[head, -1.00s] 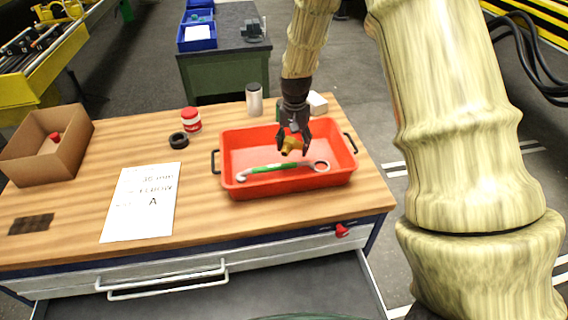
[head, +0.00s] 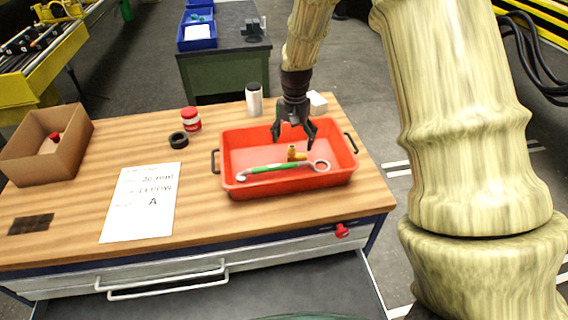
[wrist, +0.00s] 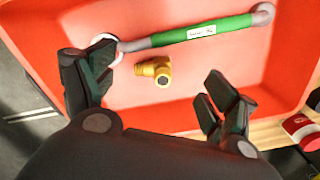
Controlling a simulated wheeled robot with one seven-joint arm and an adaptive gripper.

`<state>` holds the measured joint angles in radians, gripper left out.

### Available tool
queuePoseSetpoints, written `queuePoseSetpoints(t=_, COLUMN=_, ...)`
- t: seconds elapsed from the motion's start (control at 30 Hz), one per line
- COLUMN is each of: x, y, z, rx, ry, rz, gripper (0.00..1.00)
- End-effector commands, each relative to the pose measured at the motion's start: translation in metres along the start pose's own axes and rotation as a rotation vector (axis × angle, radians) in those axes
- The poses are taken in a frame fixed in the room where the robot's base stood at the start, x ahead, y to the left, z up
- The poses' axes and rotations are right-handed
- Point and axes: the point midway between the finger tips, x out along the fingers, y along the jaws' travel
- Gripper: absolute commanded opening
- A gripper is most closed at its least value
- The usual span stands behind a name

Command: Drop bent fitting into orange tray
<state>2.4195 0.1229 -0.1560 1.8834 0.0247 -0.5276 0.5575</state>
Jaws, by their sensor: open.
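The bent fitting (head: 296,154) is a small brass-coloured elbow. It lies on the floor of the orange tray (head: 240,150), just behind the wrench. It also shows in the wrist view (wrist: 155,70), between and beyond my open fingertips. My gripper (head: 293,143) is open and empty above the tray, apart from the fitting. In the wrist view my gripper (wrist: 150,85) has its two fingers spread wide, with the tray floor (wrist: 135,108) below.
A wrench with a green handle (head: 265,168) lies in the tray. A cardboard box (head: 60,155) and a paper sheet (head: 142,203) are at left.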

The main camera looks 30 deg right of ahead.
Motion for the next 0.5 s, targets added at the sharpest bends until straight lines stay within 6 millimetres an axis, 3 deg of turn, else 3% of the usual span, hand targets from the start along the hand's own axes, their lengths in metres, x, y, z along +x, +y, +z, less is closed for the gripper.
queuePoseSetpoints(t=0.3, x=-0.059, y=0.0, z=0.0, rx=0.001, ry=0.003, rz=-0.002, gripper=0.86)
queuePoseSetpoints(t=0.5, x=-0.086, y=0.001, z=0.0, rx=0.002, ry=0.003, rz=-0.002, gripper=0.86)
